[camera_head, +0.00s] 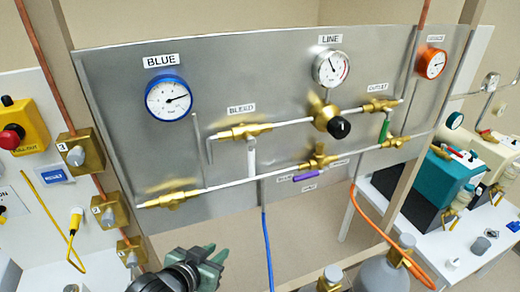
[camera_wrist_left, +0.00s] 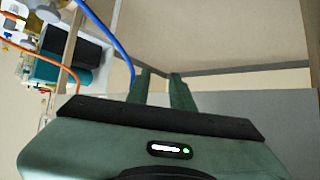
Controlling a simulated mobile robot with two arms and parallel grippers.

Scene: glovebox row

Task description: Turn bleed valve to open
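The bleed valve (camera_head: 241,131) is a brass body on the upper pipe of the grey metal panel, under the BLEED label (camera_head: 241,108). A pale lever (camera_head: 251,157) hangs down below it, across the line of the pipe. My left gripper (camera_head: 208,257) is at the bottom of the head view, below and left of the valve and well apart from it. Its two green fingers stand apart with nothing between them; they also show in the left wrist view (camera_wrist_left: 160,82). The valve is not visible in the wrist view. My right gripper is not in view.
The panel (camera_head: 110,100) also carries a blue gauge (camera_head: 168,98), a LINE gauge (camera_head: 330,68), a black regulator knob (camera_head: 340,127), a green outlet lever (camera_head: 384,131) and a purple lever (camera_head: 306,177). A blue hose (camera_head: 267,250) and an orange hose (camera_head: 385,235) hang below.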

